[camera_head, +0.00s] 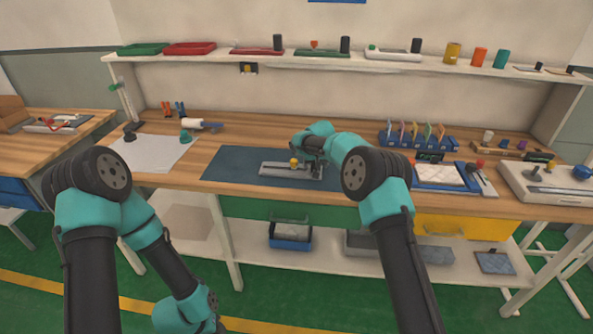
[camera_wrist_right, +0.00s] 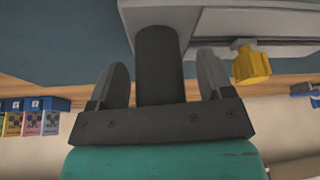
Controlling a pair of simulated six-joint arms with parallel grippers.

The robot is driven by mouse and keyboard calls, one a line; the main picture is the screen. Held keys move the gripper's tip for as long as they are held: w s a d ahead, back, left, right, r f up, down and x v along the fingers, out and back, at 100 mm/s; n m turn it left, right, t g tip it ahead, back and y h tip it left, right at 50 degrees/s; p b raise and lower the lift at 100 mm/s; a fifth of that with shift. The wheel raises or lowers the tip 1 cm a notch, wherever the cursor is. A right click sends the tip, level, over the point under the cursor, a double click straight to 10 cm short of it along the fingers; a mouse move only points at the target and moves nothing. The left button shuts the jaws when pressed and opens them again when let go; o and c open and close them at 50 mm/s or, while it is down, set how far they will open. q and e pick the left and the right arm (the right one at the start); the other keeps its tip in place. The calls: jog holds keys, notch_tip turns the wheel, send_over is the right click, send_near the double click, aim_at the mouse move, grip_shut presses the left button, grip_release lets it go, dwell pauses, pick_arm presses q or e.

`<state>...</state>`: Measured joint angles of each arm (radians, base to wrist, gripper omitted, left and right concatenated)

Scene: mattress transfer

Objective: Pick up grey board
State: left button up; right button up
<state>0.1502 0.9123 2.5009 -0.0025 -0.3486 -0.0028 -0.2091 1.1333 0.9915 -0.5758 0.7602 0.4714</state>
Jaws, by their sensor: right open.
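The grey board (camera_head: 277,170) lies flat on the dark blue mat (camera_head: 228,165) at the middle of the workbench, with a yellow knob (camera_head: 294,162) on it. In the right wrist view the grey board (camera_wrist_right: 225,22) and the yellow knob (camera_wrist_right: 251,66) show close by. My right gripper (camera_head: 315,169) is over the board's right part, and its fingers (camera_wrist_right: 162,62) are open. A dark cylinder (camera_wrist_right: 160,50) stands between the fingers, with gaps on both sides. My left arm hangs at the lower left, and its gripper is not visible.
White paper (camera_head: 158,150) lies to the left on the bench (camera_head: 190,180). A blue rack with coloured cards (camera_head: 418,139) and a blue-framed tray (camera_head: 438,174) stand to the right. A shelf (camera_head: 330,62) with trays and cylinders runs behind. The mat's left part is clear.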

jog(key=shift+c, duration=0.3)
jog(key=c, duration=1.2)
jog(key=shift+r, duration=0.2)
jog(key=shift+r, duration=1.65)
jog(key=s, duration=0.5)
jog(key=s+a+r, duration=0.1)
jog(key=s, duration=0.4)
jog(key=s+a, duration=0.1)
jog(key=s, duration=0.4)
jog(key=shift+s+r, duration=0.2)
jog(key=shift+s, duration=0.2)
jog(key=shift+w, duration=0.1)
jog(key=shift+w+d, duration=0.35)
jog(key=shift+w, duration=2.25)
jog(key=shift+w+d, duration=0.3)
jog(key=shift+w, duration=2.3)
jog(key=shift+w+d, duration=0.35)
jog(key=shift+w, duration=2.25)
